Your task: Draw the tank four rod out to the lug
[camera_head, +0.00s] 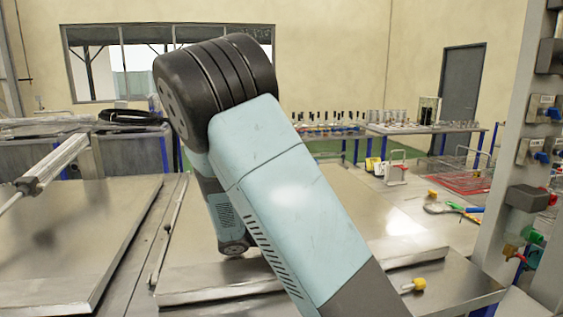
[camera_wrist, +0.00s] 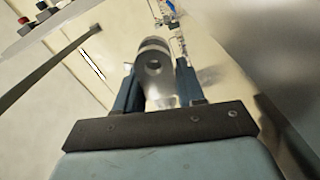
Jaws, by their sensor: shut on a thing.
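In the wrist view my gripper (camera_wrist: 158,88) has its two dark blue fingers closed on either side of a grey metal rod end (camera_wrist: 154,62). The rod end is rounded and has a round hole through it. I take it to be the tank four rod, but no label on it is readable. In the head view my arm hides the gripper, this rod end and whatever lies behind them. The lug cannot be made out in either view. A flat metal lid (camera_head: 210,283) lies beneath my arm in the head view.
Another metal lid (camera_head: 60,255) lies at left, with a pneumatic cylinder (camera_head: 62,160) slanting above it. A valve panel (camera_head: 508,170) stands at right. A red wire basket (camera_head: 465,180) and benches stand behind.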

